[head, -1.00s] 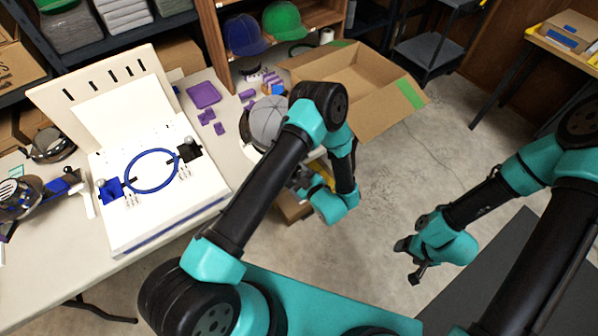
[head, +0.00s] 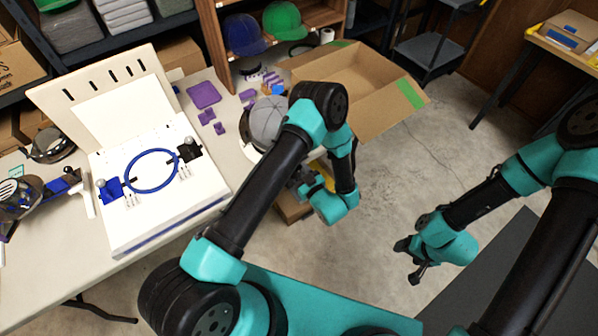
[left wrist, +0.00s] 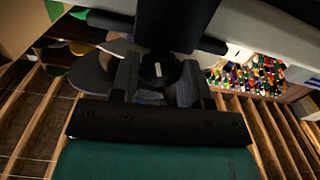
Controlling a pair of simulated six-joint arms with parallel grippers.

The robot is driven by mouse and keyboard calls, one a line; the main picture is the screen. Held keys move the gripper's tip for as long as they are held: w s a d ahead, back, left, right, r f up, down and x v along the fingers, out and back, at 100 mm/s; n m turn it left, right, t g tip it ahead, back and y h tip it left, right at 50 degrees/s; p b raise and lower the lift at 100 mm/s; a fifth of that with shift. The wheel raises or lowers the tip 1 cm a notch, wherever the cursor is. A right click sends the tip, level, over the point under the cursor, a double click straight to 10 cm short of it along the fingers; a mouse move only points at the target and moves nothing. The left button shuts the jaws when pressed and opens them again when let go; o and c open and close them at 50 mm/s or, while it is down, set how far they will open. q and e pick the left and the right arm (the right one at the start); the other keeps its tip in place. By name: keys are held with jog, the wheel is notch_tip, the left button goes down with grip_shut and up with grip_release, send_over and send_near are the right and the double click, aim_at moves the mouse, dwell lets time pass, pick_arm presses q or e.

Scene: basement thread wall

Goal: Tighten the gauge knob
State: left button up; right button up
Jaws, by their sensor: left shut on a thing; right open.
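The gauge knob (left wrist: 157,71) is a dark round knob with a short white mark on its face, seen in the left wrist view. My left gripper (left wrist: 157,84) is shut on it, one finger on each side. In the head view my left gripper (head: 299,181) is small and partly covered by my own arm, just below the grey cap (head: 268,121) on its holder. The knob cannot be made out there. My right gripper (head: 411,264) is open and empty, hanging over the floor at the right.
A white hooping board (head: 165,215) with a blue ring (head: 151,189) stands on the table (head: 60,265) at left. Purple parts (head: 203,94) lie near the table's right side. An open cardboard box (head: 350,70) is behind my left arm.

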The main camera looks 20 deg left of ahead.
pick_arm(q)
jog(key=o, duration=0.9)
jog(key=v, duration=1.7)
jog(key=shift+s+d, duration=0.15)
jog(key=shift+d, duration=0.05)
